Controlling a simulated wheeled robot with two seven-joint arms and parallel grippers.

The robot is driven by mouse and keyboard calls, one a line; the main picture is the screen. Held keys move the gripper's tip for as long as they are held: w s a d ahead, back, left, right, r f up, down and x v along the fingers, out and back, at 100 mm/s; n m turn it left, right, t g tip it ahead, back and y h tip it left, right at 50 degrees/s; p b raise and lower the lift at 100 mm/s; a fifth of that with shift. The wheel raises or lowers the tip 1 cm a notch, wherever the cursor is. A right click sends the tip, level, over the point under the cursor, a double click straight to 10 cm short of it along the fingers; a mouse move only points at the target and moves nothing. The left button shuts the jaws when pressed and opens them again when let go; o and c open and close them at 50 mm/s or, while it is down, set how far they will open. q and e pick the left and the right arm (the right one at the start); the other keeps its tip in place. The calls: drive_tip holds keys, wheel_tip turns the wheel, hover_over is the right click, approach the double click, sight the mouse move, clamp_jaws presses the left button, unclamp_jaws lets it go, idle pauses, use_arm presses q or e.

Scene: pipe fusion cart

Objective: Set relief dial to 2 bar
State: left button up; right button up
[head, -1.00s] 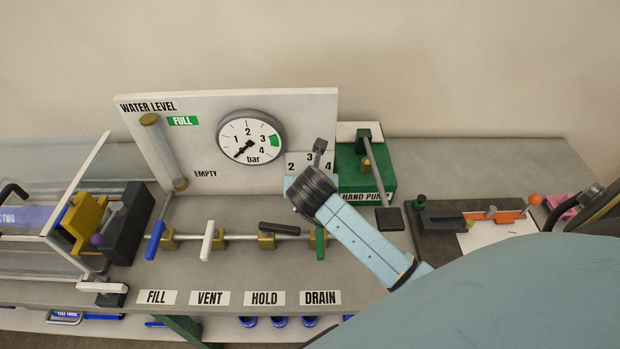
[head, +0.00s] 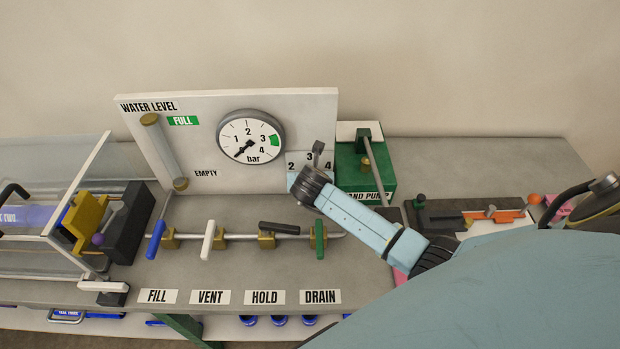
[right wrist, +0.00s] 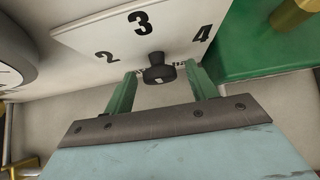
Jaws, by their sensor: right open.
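The relief dial's white plate (head: 293,160) carries the numbers 2, 3 and 4 and stands right of the pressure gauge (head: 250,138). Its dark knob (right wrist: 158,70) is below the 3 in the right wrist view; I cannot tell its exact setting. In the head view my wrist hides the fingers. My left gripper is not in view.
The green hand pump (head: 352,178) stands close on the right of the dial. Several valve levers, including a white one (head: 207,241), line a pipe in front of the board. The gauge needle points low, near or below 1.

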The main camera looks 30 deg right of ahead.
drive_tip(key=c, duration=1)
drive_tip(key=shift+a, duration=0.1)
drive_tip(key=shift+w+a+f+n+g+h+b, duration=0.15)
drive_tip(key=shift+n+g+h+b, duration=0.6)
drive_tip(key=shift+h+b, duration=0.75)
drive_tip(key=shift+a+f+n+g+h+b, duration=0.1)
drive_tip(key=shift+n+g+h+b, duration=0.3)
drive_tip(key=shift+n+h+b, duration=1.05)
drive_tip(key=shift+w+a+f+n+g+h+b, duration=0.15)
drive_tip(key=shift+n+g+h+b, duration=0.4)
drive_tip(key=shift+h+b, duration=1)
drive_tip(key=shift+b, duration=0.3)
drive_tip(key=shift+r, duration=0.1)
